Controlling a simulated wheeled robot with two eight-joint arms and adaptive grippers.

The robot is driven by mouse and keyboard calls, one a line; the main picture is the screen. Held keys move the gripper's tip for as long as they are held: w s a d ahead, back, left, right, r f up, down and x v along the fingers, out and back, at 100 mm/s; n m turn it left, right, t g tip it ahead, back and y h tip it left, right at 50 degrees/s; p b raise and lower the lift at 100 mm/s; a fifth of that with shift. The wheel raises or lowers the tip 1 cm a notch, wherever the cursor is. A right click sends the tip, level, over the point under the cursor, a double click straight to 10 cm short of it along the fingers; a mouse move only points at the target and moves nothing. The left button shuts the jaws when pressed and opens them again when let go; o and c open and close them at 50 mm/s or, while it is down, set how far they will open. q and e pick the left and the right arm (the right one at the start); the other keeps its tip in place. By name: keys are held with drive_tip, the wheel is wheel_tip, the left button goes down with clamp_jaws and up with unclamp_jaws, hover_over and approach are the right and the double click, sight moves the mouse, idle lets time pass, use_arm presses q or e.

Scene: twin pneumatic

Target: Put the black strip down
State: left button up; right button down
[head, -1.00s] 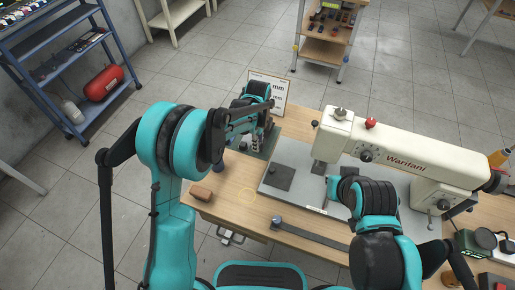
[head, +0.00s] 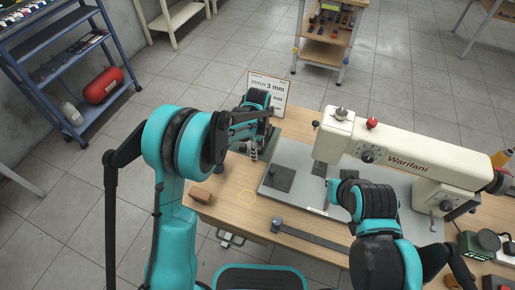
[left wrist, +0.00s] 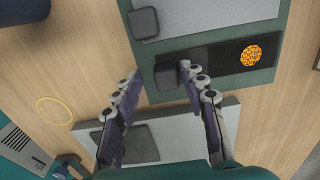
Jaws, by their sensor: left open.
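The black strip (left wrist: 225,58) lies on a green mat (left wrist: 262,82) in the left wrist view, with an orange honeycomb-patterned disc (left wrist: 250,56) at its right end. A dark square block (left wrist: 167,77) is at its left end. My left gripper (left wrist: 159,72) is open; its right finger overlaps the strip's lower edge in the picture, and I cannot tell whether it touches. In the head view my left gripper (head: 255,150) is over the far left of the table, and the strip is mostly hidden there. My right gripper's fingers are hard to make out beside the sewing machine.
A cream sewing machine (head: 405,160) stands on a grey plate (head: 310,192). A dark bar (head: 315,236) lies along the table's front edge. A brown block (head: 200,195) is at the left edge, near a yellow ring (head: 246,197). A sign (head: 273,88) stands behind my left gripper.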

use_arm(q)
drive_tip(key=s+a+r+n+t+p, duration=0.1)
drive_tip(key=s+a+r+n+p, duration=0.1)
drive_tip(key=r, duration=0.7)
drive_tip(key=s+a+r+n+t+p, duration=0.1)
drive_tip(key=s+a+r+n+p, duration=0.15)
drive_tip(key=r, duration=0.65)
drive_tip(key=s+a+r+n+t, duration=0.1)
drive_tip(key=s+a+n+t, duration=0.1)
drive_tip(key=s+a+n, duration=0.3)
drive_tip(key=s+a+r+n+t, duration=0.2)
drive_tip(key=s+a+n, duration=0.3)
drive_tip(key=s+n, duration=0.7)
drive_tip(key=shift+s+r+t+b, duration=0.15)
drive_tip(key=shift+s+t+b, duration=0.2)
drive_tip(key=shift+s+t, duration=0.25)
